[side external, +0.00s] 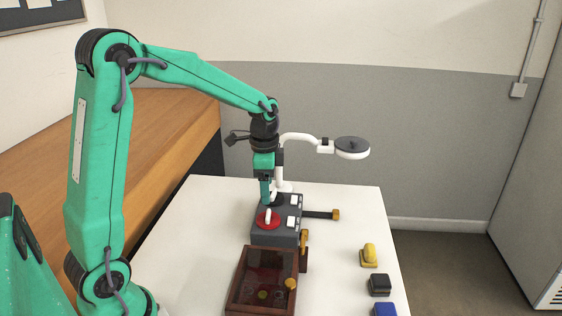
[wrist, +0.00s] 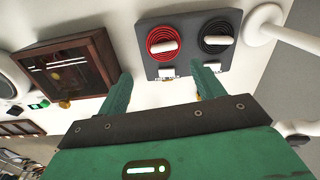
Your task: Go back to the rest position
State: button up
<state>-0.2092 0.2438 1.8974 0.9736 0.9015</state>
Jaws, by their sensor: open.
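My gripper (side external: 266,196) is over the white table in the side external view, pointing down just above a dark grey box (side external: 272,238). In the wrist view my gripper's two green fingers (wrist: 162,86) are apart, with nothing seen between them. The grey box (wrist: 190,65) lies ahead of the fingertips. On it are a red coiled disc (wrist: 163,43) and a black coiled disc (wrist: 216,36), each with a white handle. In the side external view, my fingers partly hide the box's far end, and I cannot tell whether they touch it.
A wooden case with a glass lid (side external: 243,295) stands in front of the grey box. A white stand with a dark round head (side external: 352,147) rises behind. Yellow (side external: 369,255), black (side external: 379,284) and blue (side external: 384,309) pieces line the table's right side. The back-left tabletop is clear.

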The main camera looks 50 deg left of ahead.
jog(key=s+d+r+n+t, duration=0.2)
jog(key=s+d+r+n, duration=0.2)
jog(key=s, duration=0.5)
jog(key=s+d+r+n+t, duration=0.3)
jog(key=s+d+r+n, duration=0.1)
jog(key=s, duration=0.5)
jog(key=shift+s+d+r, duration=0.2)
jog(key=shift+d+r, duration=0.15)
jog(key=shift+r, duration=0.45)
